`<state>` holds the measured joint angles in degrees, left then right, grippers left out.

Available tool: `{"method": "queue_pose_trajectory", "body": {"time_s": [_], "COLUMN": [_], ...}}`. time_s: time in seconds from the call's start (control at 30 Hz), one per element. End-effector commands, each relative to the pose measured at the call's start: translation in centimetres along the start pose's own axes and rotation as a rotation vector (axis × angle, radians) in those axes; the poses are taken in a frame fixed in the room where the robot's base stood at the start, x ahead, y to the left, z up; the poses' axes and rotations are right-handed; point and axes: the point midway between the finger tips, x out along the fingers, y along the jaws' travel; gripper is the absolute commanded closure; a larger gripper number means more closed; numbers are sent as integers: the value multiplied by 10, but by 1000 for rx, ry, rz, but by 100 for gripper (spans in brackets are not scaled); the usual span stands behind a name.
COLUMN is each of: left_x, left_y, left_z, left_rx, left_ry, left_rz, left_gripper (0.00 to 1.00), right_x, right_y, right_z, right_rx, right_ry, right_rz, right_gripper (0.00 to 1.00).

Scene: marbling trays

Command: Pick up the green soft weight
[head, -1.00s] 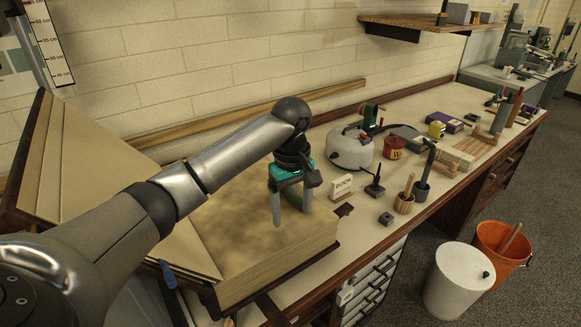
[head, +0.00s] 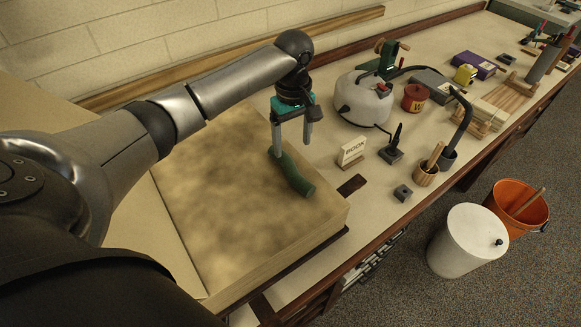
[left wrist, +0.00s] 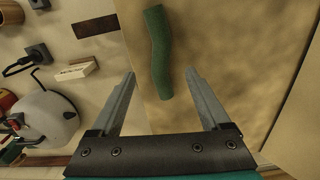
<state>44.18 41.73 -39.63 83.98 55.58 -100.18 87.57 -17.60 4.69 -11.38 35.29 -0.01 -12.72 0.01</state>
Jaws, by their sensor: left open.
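The green soft weight (head: 294,175) is a dark green, slightly bent roll lying on the open page of a large book (head: 222,190). In the left wrist view the green soft weight (left wrist: 158,50) lies on the page beyond the fingertips, its near end between the two fingers. My left gripper (head: 292,150) is open and empty, pointing down over the page at the far end of the weight. It also shows in the left wrist view (left wrist: 160,75), with its fingers spread wide. One finger hides a little of the weight's far end in the head view. My right gripper is not in view.
A small "BOOK" sign (head: 352,151) stands right of the book. A white bin (head: 466,242) and orange bucket (head: 515,208) are on the floor.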

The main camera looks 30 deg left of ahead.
Motion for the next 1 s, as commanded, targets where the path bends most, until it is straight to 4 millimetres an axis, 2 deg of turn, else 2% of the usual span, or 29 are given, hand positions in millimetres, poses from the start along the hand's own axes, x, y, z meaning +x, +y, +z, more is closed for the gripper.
{"method": "queue_pose_trajectory", "body": {"time_s": [0.1,0.37,0.7,1.0], "left_x": [23,44,88,92], "left_y": [0,0,-2,-2], "left_z": [0,0,-6,-6], "left_rx": [-1,0,0,1], "left_ry": [-1,0,0,1], "left_rz": [-2,0,0,2], "left_gripper": [20,20,20,20], "right_x": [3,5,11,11], "right_y": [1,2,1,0], "right_z": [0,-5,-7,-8], "right_rx": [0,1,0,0], "right_ry": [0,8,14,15], "right_rz": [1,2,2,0], "right_gripper": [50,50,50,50]}}
